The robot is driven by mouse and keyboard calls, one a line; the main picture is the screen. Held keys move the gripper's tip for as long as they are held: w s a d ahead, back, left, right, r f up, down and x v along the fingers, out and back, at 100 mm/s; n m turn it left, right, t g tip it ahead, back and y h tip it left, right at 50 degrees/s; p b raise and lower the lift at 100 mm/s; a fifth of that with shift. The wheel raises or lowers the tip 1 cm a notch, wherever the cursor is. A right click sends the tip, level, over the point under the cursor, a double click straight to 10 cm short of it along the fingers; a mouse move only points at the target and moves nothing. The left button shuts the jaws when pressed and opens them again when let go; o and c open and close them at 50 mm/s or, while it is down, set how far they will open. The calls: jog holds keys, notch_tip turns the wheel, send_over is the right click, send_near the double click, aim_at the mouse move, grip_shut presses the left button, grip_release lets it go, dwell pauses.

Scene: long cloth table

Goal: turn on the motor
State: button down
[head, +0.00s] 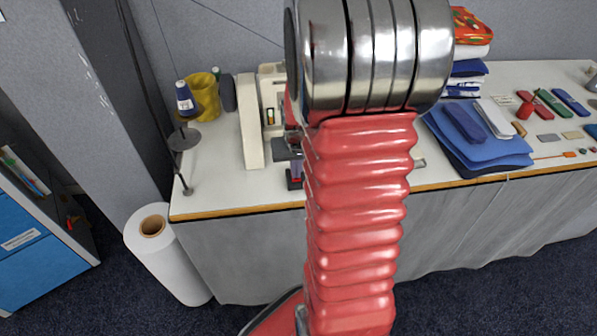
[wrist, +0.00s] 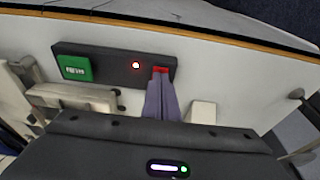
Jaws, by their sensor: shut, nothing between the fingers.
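In the wrist view a dark switch box (wrist: 110,63) lies on the white tabletop. It has a green button (wrist: 75,68) with white marking at its left and a small glowing red light (wrist: 136,65) in the middle. My gripper (wrist: 160,72) is shut and empty. Its fingertips overlap the right end of the box, where a bit of red (wrist: 160,69) shows; I cannot tell whether they touch. The green button is uncovered, to the left of the fingertips. In the head view a cream sewing machine (head: 251,125) stands on the table, partly hidden by my arm.
The table (head: 225,190) carries a thread cone (head: 185,98) and a yellow cup (head: 206,97) at left. Blue folded cloth (head: 480,145) and several small tools lie at right. A white roll (head: 165,250) stands on the floor by the table's left end.

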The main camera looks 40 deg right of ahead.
jog(key=shift+w+d+r, duration=0.1)
jog(key=shift+w, duration=0.05)
jog(key=shift+r, duration=0.15)
jog(key=shift+r, duration=0.2)
jog(key=s+a+v, duration=0.1)
jog(key=v, duration=1.2)
jog(key=shift+s+f, duration=0.25)
jog(key=shift+f, duration=0.05)
dwell(0.4)
